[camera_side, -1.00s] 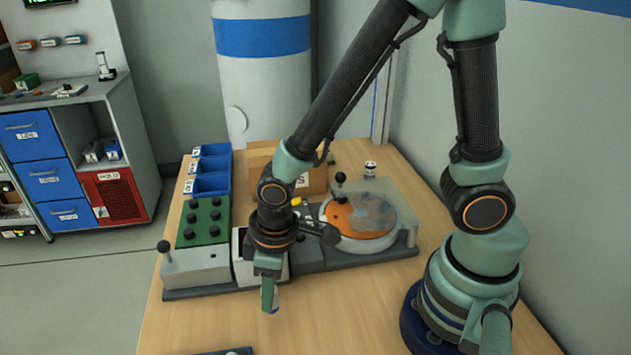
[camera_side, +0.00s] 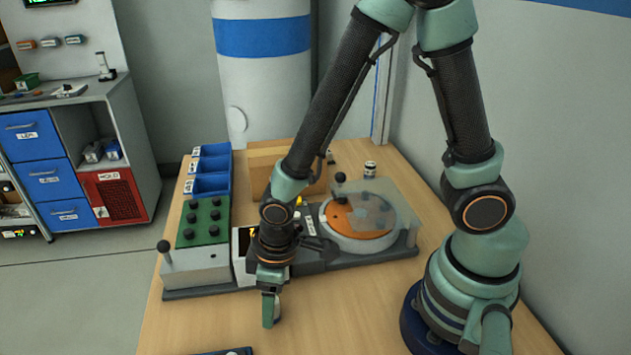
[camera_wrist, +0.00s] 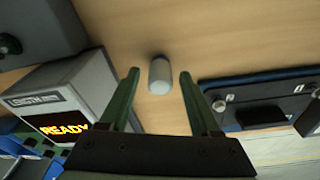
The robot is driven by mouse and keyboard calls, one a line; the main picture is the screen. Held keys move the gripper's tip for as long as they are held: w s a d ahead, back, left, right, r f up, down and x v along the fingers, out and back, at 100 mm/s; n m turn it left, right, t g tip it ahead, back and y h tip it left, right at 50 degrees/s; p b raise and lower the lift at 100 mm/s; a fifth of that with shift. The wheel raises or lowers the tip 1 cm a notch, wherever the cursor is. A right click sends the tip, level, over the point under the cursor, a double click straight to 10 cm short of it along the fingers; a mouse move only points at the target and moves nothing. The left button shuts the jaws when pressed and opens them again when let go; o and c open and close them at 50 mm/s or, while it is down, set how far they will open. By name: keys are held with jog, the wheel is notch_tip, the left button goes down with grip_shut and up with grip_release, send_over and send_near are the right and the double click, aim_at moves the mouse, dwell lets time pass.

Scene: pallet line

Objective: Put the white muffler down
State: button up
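The white muffler (camera_wrist: 160,76) is a small pale cylinder with a darker far end, over bare wood in the wrist view. It lies between the tips of my gripper (camera_wrist: 159,76), with a visible gap to the finger on each side. The gripper is open. In the side view my gripper (camera_side: 271,310) points down low over the table, in front of the machine. The muffler is hidden behind the fingers there. I cannot tell for certain whether its underside touches the table.
A box with a lit READY display (camera_wrist: 68,126) stands close on the left in the wrist view. The turntable (camera_side: 358,221) is behind to the right. The wooden table (camera_side: 345,310) is clear right of my gripper.

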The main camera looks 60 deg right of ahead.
notch_tip(320, 180, up, 12)
jog(key=s, duration=0.1)
jog(key=w+d+r+m+t, duration=0.2)
jog(key=d+r+m+t, duration=0.2)
jog(key=d+r, duration=0.6)
jog(key=d+m, duration=0.1)
jog(key=d, duration=0.3)
jog(key=shift+d+r+m+h, duration=0.3)
jog(key=shift+d+r+m, duration=0.05)
jog(key=shift+d+m, duration=0.05)
dwell(0.8)
